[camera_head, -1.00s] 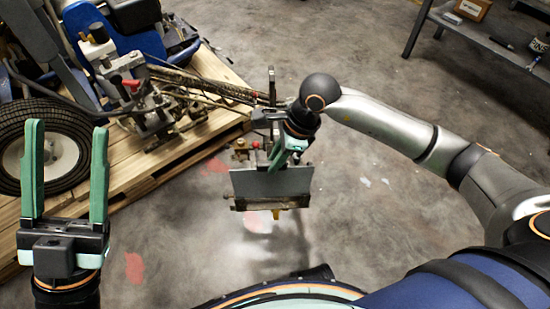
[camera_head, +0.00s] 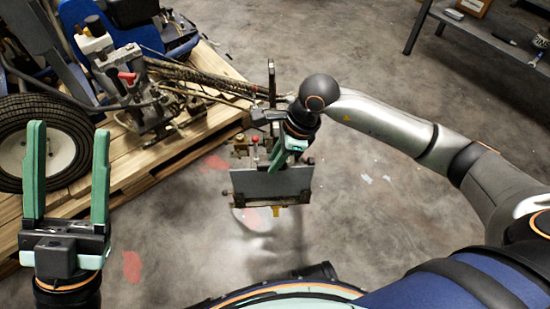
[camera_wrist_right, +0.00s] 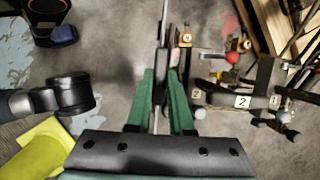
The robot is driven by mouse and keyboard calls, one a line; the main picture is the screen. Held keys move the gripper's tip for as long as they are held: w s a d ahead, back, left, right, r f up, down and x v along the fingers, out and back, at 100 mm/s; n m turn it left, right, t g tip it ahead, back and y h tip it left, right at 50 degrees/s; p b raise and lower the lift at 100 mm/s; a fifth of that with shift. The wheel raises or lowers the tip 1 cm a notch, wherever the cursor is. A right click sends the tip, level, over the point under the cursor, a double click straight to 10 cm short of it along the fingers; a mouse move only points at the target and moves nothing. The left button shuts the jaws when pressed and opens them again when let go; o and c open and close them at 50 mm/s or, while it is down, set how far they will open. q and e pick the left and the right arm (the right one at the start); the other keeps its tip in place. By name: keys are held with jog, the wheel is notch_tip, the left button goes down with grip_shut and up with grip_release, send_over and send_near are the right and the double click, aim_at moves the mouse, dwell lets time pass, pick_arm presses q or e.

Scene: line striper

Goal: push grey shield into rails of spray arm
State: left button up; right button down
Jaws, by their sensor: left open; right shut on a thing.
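The grey shield (camera_head: 270,187) is a flat plate hanging above the floor in the middle of the head view. My right gripper (camera_head: 284,157) is shut on its upper edge, right of its middle. In the right wrist view the shield shows nearly edge-on between the green fingers (camera_wrist_right: 161,95). The spray arm (camera_head: 241,150), with a red knob and brass fittings, is directly behind the shield. It also shows in the wrist view (camera_wrist_right: 243,101), right of the fingers. The shield hides the rails, so I cannot tell whether it sits in them. My left gripper (camera_head: 67,190) is open and empty.
The line striper (camera_head: 130,85) stands on a wooden pallet (camera_head: 205,145) at the upper left, its tyre (camera_head: 45,140) near my left gripper. A metal shelf (camera_head: 485,40) stands at the upper right. The floor between is open, with red and white paint marks.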

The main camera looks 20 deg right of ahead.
dwell(0.5)
jog(key=shift+f+b, duration=1.95)
jog(key=shift+f, duration=0.3)
jog(key=shift+c, duration=2)
grip_release()
jog(key=shift+r, duration=0.1)
jog(key=shift+p+v, duration=2.45)
jog(key=shift+v, duration=1.05)
